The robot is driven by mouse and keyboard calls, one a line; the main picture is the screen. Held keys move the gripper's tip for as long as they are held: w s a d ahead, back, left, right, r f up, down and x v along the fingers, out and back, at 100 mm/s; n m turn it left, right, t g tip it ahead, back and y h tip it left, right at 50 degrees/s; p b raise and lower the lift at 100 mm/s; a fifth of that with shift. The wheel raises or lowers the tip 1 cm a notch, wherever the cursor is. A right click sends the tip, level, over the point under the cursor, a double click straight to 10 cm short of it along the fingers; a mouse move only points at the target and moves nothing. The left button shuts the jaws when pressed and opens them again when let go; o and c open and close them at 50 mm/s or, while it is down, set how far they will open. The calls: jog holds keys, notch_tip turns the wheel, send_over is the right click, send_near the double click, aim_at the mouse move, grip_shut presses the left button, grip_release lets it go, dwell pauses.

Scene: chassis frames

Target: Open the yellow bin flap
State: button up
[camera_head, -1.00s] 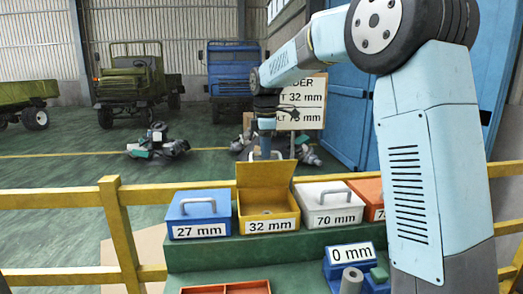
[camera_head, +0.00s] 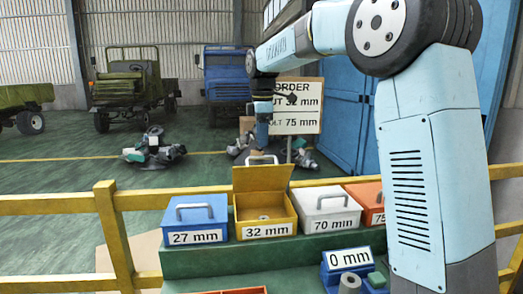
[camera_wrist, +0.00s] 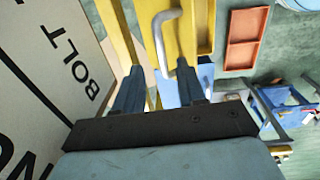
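The yellow bin (camera_head: 268,231), labelled 32 mm, stands on the green step. Its flap (camera_head: 262,179) stands up, tilted back, so the bin mouth is open. The flap's grey handle (camera_head: 262,158) shows above its top edge. In the wrist view, the yellow flap (camera_wrist: 135,20) and handle (camera_wrist: 158,38) lie just beyond my fingertips. My gripper (camera_head: 263,138) points down above and behind the flap. It also shows in the wrist view (camera_wrist: 168,72), with its two fingers apart and nothing clearly held. Whether a finger touches the handle cannot be told.
The blue 27 mm bin (camera_head: 195,220) and white 70 mm bin (camera_head: 326,210) flank the yellow one, both closed. An order sign (camera_head: 296,118) stands close behind. A yellow rail (camera_head: 60,205) runs behind the bins. An orange tray (camera_wrist: 245,45) lies in front.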

notch_tip(320, 180, up, 7)
send_over(265, 169)
jog(key=w, duration=0.4)
jog(key=shift+s+a+r, duration=0.15)
jog(key=shift+a, duration=0.15)
jog(key=shift+s+f, duration=0.15)
jog(key=shift+f, duration=0.05)
jog(key=c, duration=0.3)
jog(key=shift+s+d+f+y, duration=0.2)
jog(key=shift+s+y, duration=0.1)
jog(key=shift+y, duration=0.1)
jog(key=shift+c, duration=0.9)
jog(key=s+d+f+t+y, duration=0.1)
jog(key=s, duration=0.1)
jog(key=s+d+f+t+y, duration=0.1)
jog(key=t, duration=0.1)
jog(key=s+d+f+m+t+y, duration=0.1)
jog(key=s+d+f+y, duration=0.1)
jog(key=shift+s, duration=0.35)
grip_shut()
jog(key=shift+m+t, duration=0.3)
jog(key=shift+t, duration=0.2)
jog(key=x, duration=1)
jog(key=shift+s+d+f, duration=0.15)
jog(key=shift+s+f, duration=0.1)
